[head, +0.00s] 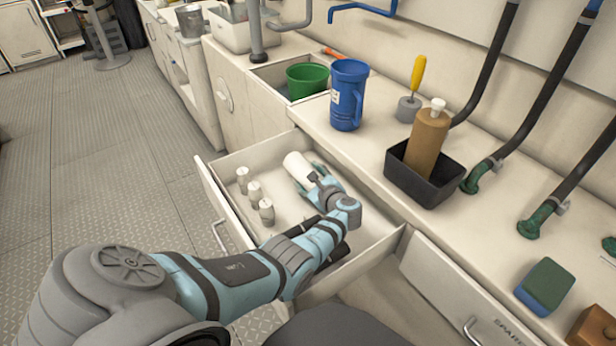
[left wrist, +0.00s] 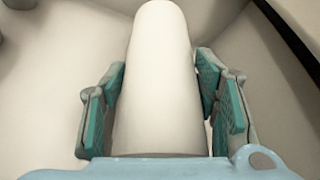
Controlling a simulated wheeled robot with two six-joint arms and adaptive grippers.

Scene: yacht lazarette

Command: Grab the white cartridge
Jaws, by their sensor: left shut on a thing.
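The white cartridge (head: 296,166) is a plain white cylinder inside the open drawer (head: 368,246). In the left wrist view the cartridge (left wrist: 159,75) runs up the middle of the picture between the teal finger pads. My left gripper (head: 309,176) reaches down into the drawer and is shut on the cartridge, with one finger on each side of it in the left wrist view (left wrist: 160,95). The cartridge's near end is hidden by the gripper. I cannot tell whether it still touches the drawer floor. My right gripper is not in view.
Several small white-grey cylinders (head: 254,191) stand along the drawer's left side. A dark object (head: 335,256) lies near its front end, partly behind my arm. On the counter above are a blue jug (head: 348,96) and a black bin (head: 426,178) with a brown bottle (head: 427,140).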

